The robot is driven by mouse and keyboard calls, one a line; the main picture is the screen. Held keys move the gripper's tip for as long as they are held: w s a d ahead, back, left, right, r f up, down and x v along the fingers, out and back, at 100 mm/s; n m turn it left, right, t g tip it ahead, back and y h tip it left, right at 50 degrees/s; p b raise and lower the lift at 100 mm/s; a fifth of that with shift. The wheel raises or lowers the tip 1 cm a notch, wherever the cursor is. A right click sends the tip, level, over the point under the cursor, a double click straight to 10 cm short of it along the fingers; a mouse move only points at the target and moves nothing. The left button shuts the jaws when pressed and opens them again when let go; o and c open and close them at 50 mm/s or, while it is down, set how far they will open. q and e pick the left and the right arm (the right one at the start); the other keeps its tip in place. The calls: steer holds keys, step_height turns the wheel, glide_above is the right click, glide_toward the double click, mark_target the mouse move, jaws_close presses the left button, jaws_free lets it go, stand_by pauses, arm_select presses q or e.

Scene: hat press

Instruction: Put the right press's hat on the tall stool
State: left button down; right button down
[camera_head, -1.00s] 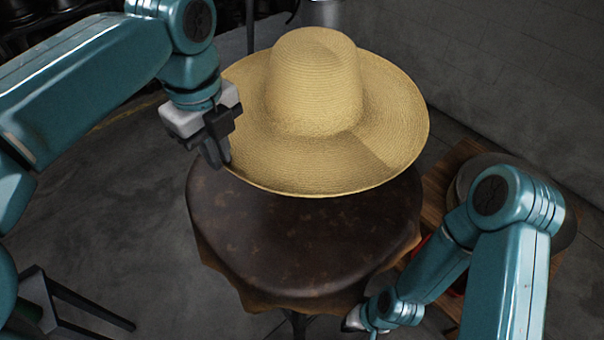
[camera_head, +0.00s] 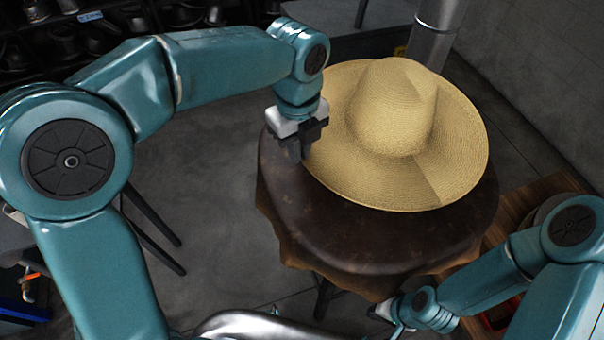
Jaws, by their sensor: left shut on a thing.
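The straw hat (camera_head: 393,125), pale yellow with a wide brim and a rounded crown, is over the far part of the round dark leather-topped stool (camera_head: 345,235). I cannot tell whether the brim rests on the seat or is just above it. My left gripper (camera_head: 303,150) is shut on the near-left edge of the brim, above the left side of the seat. My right gripper (camera_head: 385,312) is low at the front right, beside the stool's ragged leather edge; its fingers are mostly hidden.
A wooden surface (camera_head: 525,205) stands right of the stool, partly behind my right arm. A metal pipe (camera_head: 435,35) rises behind the hat. Dark shelves (camera_head: 100,35) with metal items fill the back left. A shiny curved metal thing (camera_head: 265,325) is at the bottom. Grey floor lies left of the stool.

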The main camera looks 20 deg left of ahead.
arm_select(q)
steer(key=f, duration=0.4)
steer(key=shift+s+a, duration=0.1)
steer(key=shift+s, duration=0.25)
steer(key=shift+w+f, duration=0.1)
steer(key=shift+f, duration=2.15)
steer(key=shift+f, duration=0.15)
steer(key=c, duration=1.2)
jaws_free()
step_height(320, 180, up, 12)
steer(key=shift+r, duration=0.15)
